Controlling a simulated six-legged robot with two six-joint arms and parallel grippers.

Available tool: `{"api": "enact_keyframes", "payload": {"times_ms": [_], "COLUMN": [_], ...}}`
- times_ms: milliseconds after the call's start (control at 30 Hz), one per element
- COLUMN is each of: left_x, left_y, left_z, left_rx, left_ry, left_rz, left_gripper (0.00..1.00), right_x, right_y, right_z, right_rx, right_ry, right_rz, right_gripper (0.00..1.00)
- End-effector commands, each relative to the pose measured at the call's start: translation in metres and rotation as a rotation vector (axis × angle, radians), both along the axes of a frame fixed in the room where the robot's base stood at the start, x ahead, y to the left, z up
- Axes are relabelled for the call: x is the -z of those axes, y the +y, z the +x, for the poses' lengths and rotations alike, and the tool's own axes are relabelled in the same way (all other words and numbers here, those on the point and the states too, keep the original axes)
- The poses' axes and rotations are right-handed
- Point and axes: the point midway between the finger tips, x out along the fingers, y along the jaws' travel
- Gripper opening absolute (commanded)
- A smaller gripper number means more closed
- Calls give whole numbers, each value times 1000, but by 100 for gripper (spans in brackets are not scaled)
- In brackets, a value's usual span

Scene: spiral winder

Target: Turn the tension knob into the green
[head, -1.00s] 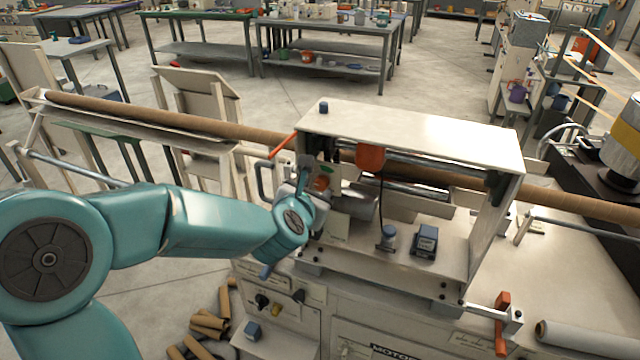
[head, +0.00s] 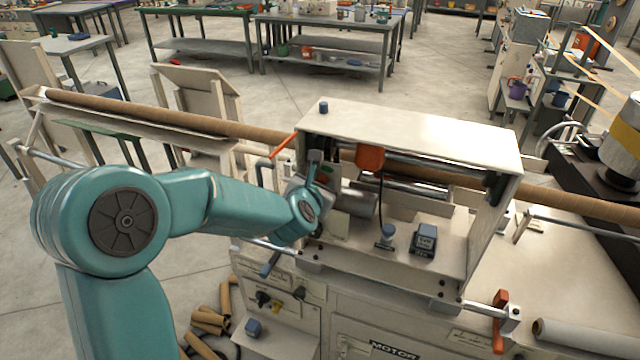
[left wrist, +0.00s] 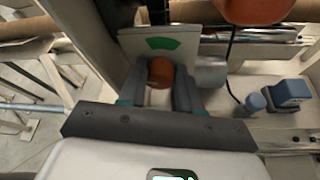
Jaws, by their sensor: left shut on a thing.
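The tension knob (left wrist: 160,72) is a round orange knob in the left wrist view. It sits below a green arc (left wrist: 162,43) on a pale dial plate (left wrist: 133,42). My left gripper (left wrist: 160,84) has one finger on each side of the knob and is shut on it. I cannot make out a pointer on the knob, so its setting against the green is not clear. In the head view my left gripper (head: 314,184) is at the left end of the winder housing (head: 420,133) and hides the knob. My right gripper is not in view.
A long brown tube (head: 180,120) runs through the housing. An orange block (head: 370,158) with a black cable hangs close to the right of the gripper. A blue knob (head: 388,233) and a dark box (head: 425,240) stand on the deck. An orange-handled crank (head: 500,320) sticks out at front right.

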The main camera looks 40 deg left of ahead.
Motion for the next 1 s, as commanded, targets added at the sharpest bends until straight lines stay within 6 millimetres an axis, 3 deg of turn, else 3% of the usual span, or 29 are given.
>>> {"api": "enact_keyframes", "payload": {"times_ms": [467,1000], "left_x": [4,9], "left_y": [-3,-5], "left_z": [1,1], "left_rx": [1,-1], "left_ry": [55,174], "left_rz": [242,741], "left_gripper": [3,3], "right_x": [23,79], "right_y": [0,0], "right_z": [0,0], "right_rx": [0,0], "right_ry": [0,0], "right_rz": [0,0], "right_gripper": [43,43]}}
